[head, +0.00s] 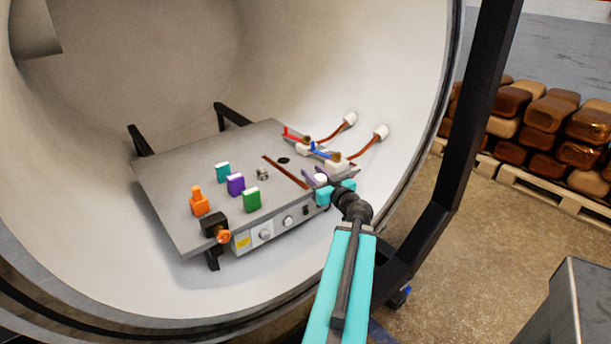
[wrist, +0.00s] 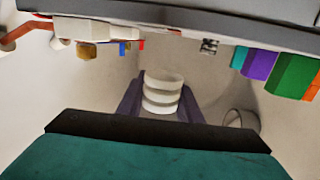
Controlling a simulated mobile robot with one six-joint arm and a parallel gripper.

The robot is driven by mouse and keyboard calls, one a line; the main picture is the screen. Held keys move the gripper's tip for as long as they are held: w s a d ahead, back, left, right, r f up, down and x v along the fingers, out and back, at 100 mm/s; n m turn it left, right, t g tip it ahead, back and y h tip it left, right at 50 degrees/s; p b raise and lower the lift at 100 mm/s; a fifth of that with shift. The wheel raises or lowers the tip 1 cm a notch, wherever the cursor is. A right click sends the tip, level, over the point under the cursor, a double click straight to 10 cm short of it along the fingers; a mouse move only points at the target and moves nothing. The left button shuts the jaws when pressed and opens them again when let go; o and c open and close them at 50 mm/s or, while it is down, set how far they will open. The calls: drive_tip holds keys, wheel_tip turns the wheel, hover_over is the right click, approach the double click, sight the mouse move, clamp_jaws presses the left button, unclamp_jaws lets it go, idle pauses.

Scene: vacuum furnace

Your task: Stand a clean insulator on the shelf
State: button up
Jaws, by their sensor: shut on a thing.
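My gripper (head: 320,180) is shut on a white ribbed insulator (wrist: 162,92), which sits between its two purple fingers in the wrist view. In the head view the insulator (head: 320,178) is a small pale shape, partly hidden by the fingers, by the right front edge of the grey shelf (head: 165,190). I cannot tell whether it touches the shelf. In the wrist view the shelf (wrist: 215,32) runs across the top, apart from the insulator in the picture. The held insulator looks white, with no clear dark marks.
Teal (head: 222,172), purple (head: 236,185) and green (head: 251,200) blocks and an orange piece (head: 199,202) stand on the shelf. Red-handled (head: 293,134) and blue-handled (head: 320,150) clamps sit at its right, near copper rods. The round chamber wall (head: 400,70) encloses it.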

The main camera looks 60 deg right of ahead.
drive_tip(key=shift+f+b, duration=0.15)
drive_tip(key=shift+b, duration=0.35)
drive_tip(key=shift+w+d+f, duration=0.2)
drive_tip(key=shift+w+d, duration=1.7)
drive_tip(key=shift+w, duration=0.05)
drive_tip(key=shift+w+d+f, duration=0.15)
drive_tip(key=shift+w+d, duration=1.75)
drive_tip(key=shift+w, duration=0.05)
drive_tip(key=shift+f, duration=0.15)
drive_tip(key=shift+f, duration=1.65)
drive_tip(key=shift+f, duration=0.1)
drive_tip(key=o, duration=1.1)
